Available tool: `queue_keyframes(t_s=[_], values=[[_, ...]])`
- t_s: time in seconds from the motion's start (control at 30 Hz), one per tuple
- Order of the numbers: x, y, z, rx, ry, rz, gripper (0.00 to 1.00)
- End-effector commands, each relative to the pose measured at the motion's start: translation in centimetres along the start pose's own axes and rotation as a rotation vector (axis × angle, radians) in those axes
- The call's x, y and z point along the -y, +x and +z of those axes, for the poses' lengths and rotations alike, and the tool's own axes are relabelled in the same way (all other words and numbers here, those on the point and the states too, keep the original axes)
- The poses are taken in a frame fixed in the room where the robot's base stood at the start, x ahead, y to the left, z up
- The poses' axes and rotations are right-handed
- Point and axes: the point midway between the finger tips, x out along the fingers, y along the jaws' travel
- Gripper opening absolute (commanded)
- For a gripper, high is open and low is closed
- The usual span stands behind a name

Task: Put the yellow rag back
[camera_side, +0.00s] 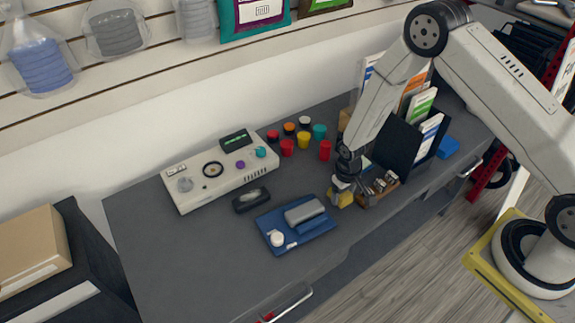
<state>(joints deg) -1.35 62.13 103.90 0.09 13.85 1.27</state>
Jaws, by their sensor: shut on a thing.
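My gripper (341,188) points down over the right part of the grey desk. It is shut on the yellow rag (345,199), which shows as a small yellow patch under and beside the fingers. The fingers hide part of the rag. I cannot tell whether the rag touches the desk. A small brown open box (373,199) with metal pieces in it stands just right of the rag. A blue tray (317,231) with a grey block (304,211) and a white round piece (277,239) lies to the left.
A white instrument panel (218,178) stands at the back left, with a black case (251,200) before it. Several coloured cups, including a red one (325,150), stand behind. A dark file holder (402,143) and blue box (448,147) are at right. The desk's front left is clear.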

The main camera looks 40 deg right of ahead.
Motion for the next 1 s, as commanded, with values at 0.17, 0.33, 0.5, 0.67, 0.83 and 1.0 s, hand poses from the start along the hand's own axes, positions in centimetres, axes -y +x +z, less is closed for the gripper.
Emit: queue_keyframes(t_s=[0.17, 0.33, 0.5, 0.67, 0.83, 1.0], values=[[0.0, 1.9, 0.2, 0.004, 0.0, 0.0, 0.14], [0.0, 2.8, 0.1, 0.002, 0.0, 0.0, 0.14], [0.0, 2.8, 0.1, 0.001, 0.0, 0.0, 0.14], [0.0, 2.9, 0.1, 0.001, 0.0, 0.0, 0.14], [0.0, 3.1, 0.1, 0.001, 0.0, 0.0, 0.79], [0.0, 3.1, 0.1, 0.001, 0.0, 0.0, 1.0]])
